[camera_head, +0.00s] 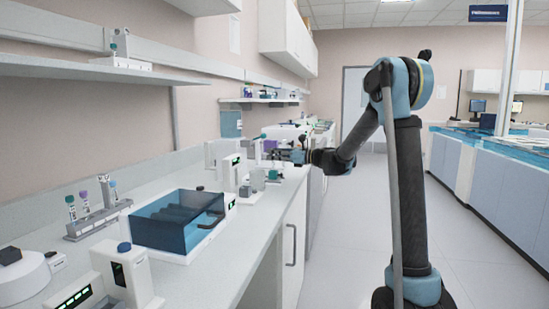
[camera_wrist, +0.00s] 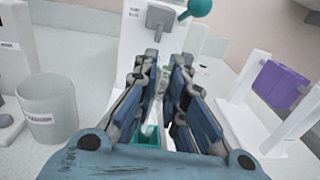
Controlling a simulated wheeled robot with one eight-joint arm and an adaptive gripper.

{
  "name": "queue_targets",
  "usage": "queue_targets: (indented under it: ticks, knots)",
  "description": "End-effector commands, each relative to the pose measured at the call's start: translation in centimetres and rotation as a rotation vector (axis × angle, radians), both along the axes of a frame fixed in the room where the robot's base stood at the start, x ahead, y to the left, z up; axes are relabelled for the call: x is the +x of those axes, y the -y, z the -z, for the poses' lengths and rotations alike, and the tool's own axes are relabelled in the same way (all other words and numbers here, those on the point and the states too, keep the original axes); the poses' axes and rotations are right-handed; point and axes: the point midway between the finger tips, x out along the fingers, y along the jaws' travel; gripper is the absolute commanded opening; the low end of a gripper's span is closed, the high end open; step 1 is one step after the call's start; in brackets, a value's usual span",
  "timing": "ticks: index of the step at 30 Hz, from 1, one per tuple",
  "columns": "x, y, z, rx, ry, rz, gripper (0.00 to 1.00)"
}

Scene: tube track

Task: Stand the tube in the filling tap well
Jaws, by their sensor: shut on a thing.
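My gripper (camera_wrist: 164,66) is shut on a clear tube (camera_wrist: 158,98), which shows between the two fingers in the wrist view. The fingers hide much of the tube. Beyond it stands a white tap panel (camera_wrist: 138,42) with a grey tap block (camera_wrist: 160,18) and a teal knob (camera_wrist: 200,7). A teal piece (camera_wrist: 148,139) shows low between the fingers; I cannot tell whether it is the well, or whether the tube touches it. In the head view my gripper (camera_head: 297,156) is small, over the far part of the bench.
A clear beaker (camera_wrist: 47,108) stands left of my gripper in the wrist view. A white stand with a purple block (camera_wrist: 282,85) is at the right. In the head view, a blue-lidded box (camera_head: 178,221) and a tube rack (camera_head: 97,222) stand nearer on the bench.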

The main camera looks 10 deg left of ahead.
Motion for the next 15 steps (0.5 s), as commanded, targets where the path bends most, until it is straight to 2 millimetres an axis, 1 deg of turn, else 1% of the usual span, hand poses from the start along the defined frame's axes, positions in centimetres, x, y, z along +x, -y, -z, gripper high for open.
queue_targets:
  ticks: [15]
  knots:
    - [0.0, 0.0, 1.0, 0.000, 0.000, 0.000, 0.00]
